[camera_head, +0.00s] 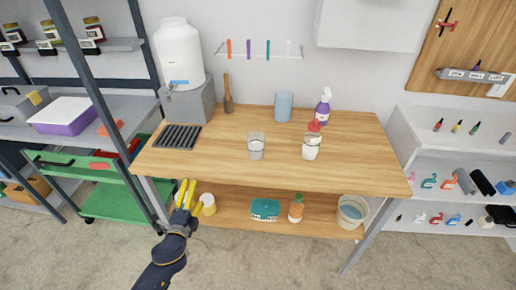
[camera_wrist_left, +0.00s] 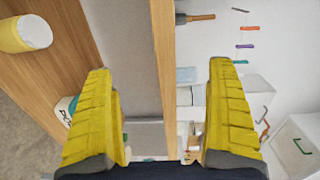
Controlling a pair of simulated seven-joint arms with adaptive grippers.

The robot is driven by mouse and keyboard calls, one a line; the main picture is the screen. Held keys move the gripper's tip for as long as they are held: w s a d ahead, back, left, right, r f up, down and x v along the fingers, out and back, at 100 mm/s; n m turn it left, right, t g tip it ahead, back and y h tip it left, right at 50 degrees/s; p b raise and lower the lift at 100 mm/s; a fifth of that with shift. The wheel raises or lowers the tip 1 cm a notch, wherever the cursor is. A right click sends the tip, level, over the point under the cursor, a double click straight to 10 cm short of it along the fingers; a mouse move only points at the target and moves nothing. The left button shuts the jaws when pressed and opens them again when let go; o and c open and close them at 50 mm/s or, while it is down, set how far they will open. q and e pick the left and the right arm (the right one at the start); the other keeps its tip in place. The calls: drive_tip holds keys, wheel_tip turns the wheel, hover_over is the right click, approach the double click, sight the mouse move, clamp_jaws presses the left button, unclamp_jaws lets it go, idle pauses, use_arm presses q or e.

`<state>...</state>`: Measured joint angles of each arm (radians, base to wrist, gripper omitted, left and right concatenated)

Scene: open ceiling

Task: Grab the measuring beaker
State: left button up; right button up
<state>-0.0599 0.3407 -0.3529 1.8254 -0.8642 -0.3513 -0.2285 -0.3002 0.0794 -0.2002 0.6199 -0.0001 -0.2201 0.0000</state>
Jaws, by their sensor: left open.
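A clear measuring beaker (camera_head: 256,146) stands upright on the wooden tabletop (camera_head: 215,160), a little left of the middle and near the front. My left gripper (camera_head: 186,194) is in front of the table's left end, below the tabletop edge, apart from the beaker and to its lower left. In the left wrist view its two yellow fingers (camera_wrist_left: 160,72) are spread with nothing between them. I cannot make out the beaker in that view. My right gripper is in neither view.
Behind are a blue cup (camera_head: 284,106) and a purple spray bottle (camera_head: 323,107). A black rack (camera_head: 178,136) lies left.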

sight(249, 144)
use_arm(q)
drive_tip(key=w+d+r+m+g+h, duration=0.25)
drive_tip(key=d+r+m+h, duration=0.45)
drive_tip(key=m, duration=0.4)
drive_tip(key=w+d+r+m+g+h, duration=0.25)
drive_tip(key=d+r+m+h, duration=0.2)
drive_tip(key=r+m, duration=0.5)
drive_tip(key=w+d+f+m+g, duration=0.1)
drive_tip(key=w+d+f+m, duration=0.1)
drive_tip(key=w, duration=0.1)
drive_tip(key=w+d+f+m+g+y, duration=0.1)
drive_tip(key=w+d+f+m, duration=0.1)
drive_tip(key=w+d+f+m+g+y, duration=0.1)
drive_tip(key=w+d+m, duration=0.1)
drive_tip(key=w+d, duration=0.1)
drive_tip(key=shift+w+f+m, duration=0.3)
drive_tip(key=shift+f+m, duration=0.05)
drive_tip(key=shift+f, duration=0.05)
drive_tip(key=shift+x, duration=2.55)
drive_tip(key=shift+w+a, duration=0.1)
drive_tip(key=c, duration=1.4)
